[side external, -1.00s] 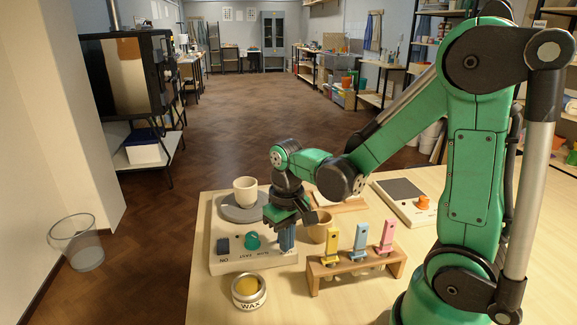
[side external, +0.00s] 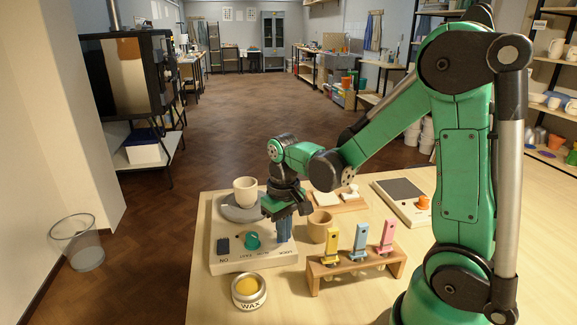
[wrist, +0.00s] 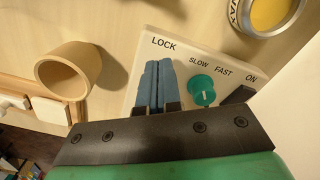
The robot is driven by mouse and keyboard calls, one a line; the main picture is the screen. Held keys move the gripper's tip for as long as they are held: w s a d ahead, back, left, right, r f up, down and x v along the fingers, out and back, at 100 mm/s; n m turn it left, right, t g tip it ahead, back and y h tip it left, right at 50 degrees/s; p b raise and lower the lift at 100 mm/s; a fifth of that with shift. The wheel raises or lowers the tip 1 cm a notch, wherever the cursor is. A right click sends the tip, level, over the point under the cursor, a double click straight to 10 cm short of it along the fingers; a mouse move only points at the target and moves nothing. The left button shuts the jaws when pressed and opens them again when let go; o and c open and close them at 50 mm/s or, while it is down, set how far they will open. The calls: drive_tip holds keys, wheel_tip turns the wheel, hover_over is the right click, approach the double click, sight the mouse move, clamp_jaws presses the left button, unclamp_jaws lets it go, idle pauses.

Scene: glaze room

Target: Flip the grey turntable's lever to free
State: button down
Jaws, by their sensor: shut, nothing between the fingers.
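The grey turntable (side external: 228,211) is a round disc on a white base (side external: 228,266), with a cream cup (side external: 245,190) standing on it. The base's front carries ON, FAST, SLOW and LOCK markings, a teal knob (side external: 252,241) and a dark switch (side external: 223,244). My gripper (side external: 284,240) is over the right part of the base, pointing down, its blue fingers shut and empty. In the wrist view the fingers (wrist: 158,88) lie together beside the LOCK marking. I cannot make out the lever; the fingers and gripper body hide that part.
A brown cup (side external: 320,228) stands close right of the base. A wooden rack (side external: 325,277) with yellow, blue and pink tools is in front right. A WAX tin (side external: 249,291) stands in front. A board with an orange knob (side external: 422,202) lies farther right.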

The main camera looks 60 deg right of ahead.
drive_tip(key=shift+w+d, duration=0.35)
wheel_tip(320, 180, up, 7)
drive_tip(key=shift+s+a, duration=0.45)
idle(0.4)
drive_tip(key=s+a+r+n+t, duration=0.1)
drive_tip(key=a+n+t, duration=0.2)
drive_tip(key=a+t, duration=0.3)
drive_tip(key=shift+s+a+r+t, duration=0.3)
drive_tip(key=shift+a+r+t, duration=0.1)
drive_tip(key=shift+t, duration=0.2)
